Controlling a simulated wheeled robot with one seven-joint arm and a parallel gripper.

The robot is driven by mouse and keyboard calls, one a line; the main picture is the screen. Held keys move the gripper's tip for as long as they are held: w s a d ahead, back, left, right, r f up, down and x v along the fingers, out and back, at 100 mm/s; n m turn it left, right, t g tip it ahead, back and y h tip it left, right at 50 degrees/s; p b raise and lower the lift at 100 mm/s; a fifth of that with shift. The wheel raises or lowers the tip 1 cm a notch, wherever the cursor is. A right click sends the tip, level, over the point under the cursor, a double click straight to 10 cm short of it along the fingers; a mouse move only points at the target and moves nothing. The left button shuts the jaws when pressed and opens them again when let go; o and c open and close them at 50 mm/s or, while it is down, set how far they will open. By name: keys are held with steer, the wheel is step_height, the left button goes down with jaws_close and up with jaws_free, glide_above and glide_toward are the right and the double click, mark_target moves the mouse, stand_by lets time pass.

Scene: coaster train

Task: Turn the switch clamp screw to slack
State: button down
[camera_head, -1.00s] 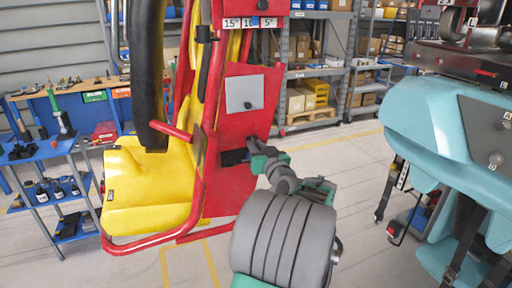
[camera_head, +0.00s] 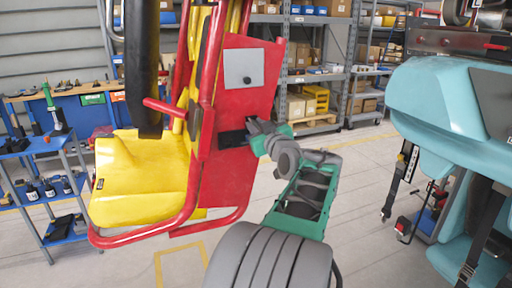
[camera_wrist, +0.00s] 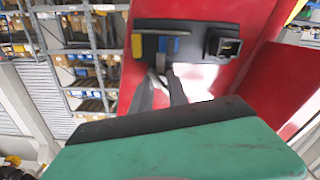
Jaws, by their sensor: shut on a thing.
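A black switch plate (camera_wrist: 185,40) is fixed to the red side panel of the yellow-seated car. It carries a yellow block (camera_wrist: 137,46), a blue block (camera_wrist: 168,46) and a black square housing (camera_wrist: 223,43). My gripper (camera_wrist: 160,82) reaches up to the plate just below the blue block. Its dark fingers are closed around a small part there, apparently the clamp screw, which is mostly hidden between them. In the head view the plate (camera_head: 232,139) is a dark patch, and my gripper (camera_head: 252,127) meets the panel at its right end.
The red panel (camera_head: 239,179) stands beside the yellow seat (camera_head: 139,178) and red frame tubes. A teal car (camera_head: 450,110) with hanging belts is at the right. A blue tool cart (camera_head: 42,146) is at the left. Shelves (camera_head: 343,60) stand behind. Floor between the cars is clear.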

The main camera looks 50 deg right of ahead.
steer(key=n+b, duration=0.6)
steer(key=b, duration=0.5)
steer(key=shift+f+n, duration=0.1)
steer(key=shift+n, duration=0.2)
steer(key=c, duration=1.3)
jaws_free()
